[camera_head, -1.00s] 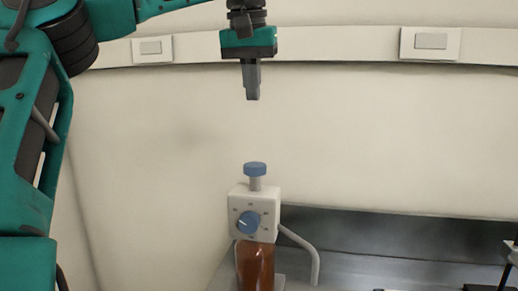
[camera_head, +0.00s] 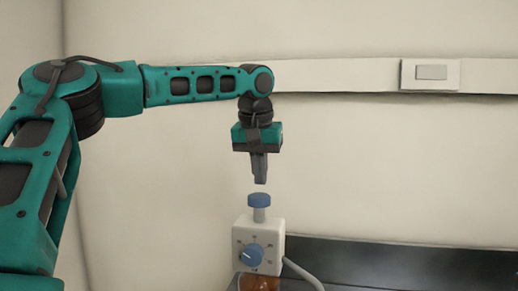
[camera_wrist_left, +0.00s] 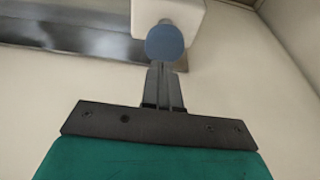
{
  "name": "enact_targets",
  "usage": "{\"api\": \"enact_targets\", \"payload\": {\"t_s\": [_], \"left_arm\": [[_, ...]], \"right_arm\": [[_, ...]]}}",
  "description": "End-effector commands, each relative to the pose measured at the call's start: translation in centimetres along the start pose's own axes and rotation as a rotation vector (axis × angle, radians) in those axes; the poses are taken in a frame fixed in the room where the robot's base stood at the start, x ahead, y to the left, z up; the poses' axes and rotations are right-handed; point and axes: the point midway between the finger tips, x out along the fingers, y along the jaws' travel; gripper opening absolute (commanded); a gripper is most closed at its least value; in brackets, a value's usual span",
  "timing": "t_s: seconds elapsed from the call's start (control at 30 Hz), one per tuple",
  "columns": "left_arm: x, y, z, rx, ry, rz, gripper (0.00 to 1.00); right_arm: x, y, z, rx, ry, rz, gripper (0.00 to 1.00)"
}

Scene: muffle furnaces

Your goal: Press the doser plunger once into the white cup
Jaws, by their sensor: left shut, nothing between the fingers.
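The doser (camera_head: 258,240) is a white block with a blue dial, standing on a brown bottle (camera_head: 260,284) whose lower part is cut off by the frame. Its blue plunger cap (camera_head: 259,200) stands up on top, raised on its stem. My left gripper (camera_head: 260,182) is shut and empty, pointing down just above the cap with a small gap. In the left wrist view the closed fingertips (camera_wrist_left: 165,68) appear close to the round blue cap (camera_wrist_left: 165,42). A curved spout (camera_head: 303,274) runs from the doser to the right. The white cup is not in view, nor is my right gripper.
A dark grey metal surface (camera_head: 400,260) lies behind and right of the doser. A pale wall with a rail and a socket plate (camera_head: 431,75) is behind. The space around the plunger cap is clear.

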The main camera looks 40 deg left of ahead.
Motion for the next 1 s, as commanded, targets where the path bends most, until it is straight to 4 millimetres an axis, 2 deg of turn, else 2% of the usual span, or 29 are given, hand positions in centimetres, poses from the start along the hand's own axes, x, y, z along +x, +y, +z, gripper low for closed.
{"api": "enact_targets", "payload": {"t_s": [0.2,0.63,0.9,1.0], "left_arm": [[1.9,0.0,0.6,0.0,0.001,0.001,0.0],[2.3,0.0,0.7,-0.001,0.001,0.0,0.0],[5.7,-0.1,1.7,0.0,-0.003,-0.001,0.0],[5.9,0.0,1.8,-0.001,-0.002,0.0,0.0]], "right_arm": [[0.0,0.0,0.0,0.0,-0.001,0.0,0.43],[0.0,0.0,0.0,0.0,-0.001,0.0,0.43],[0.0,0.0,0.0,0.0,-0.001,0.0,0.43],[0.0,0.0,0.0,0.0,-0.001,-0.001,0.43]]}}
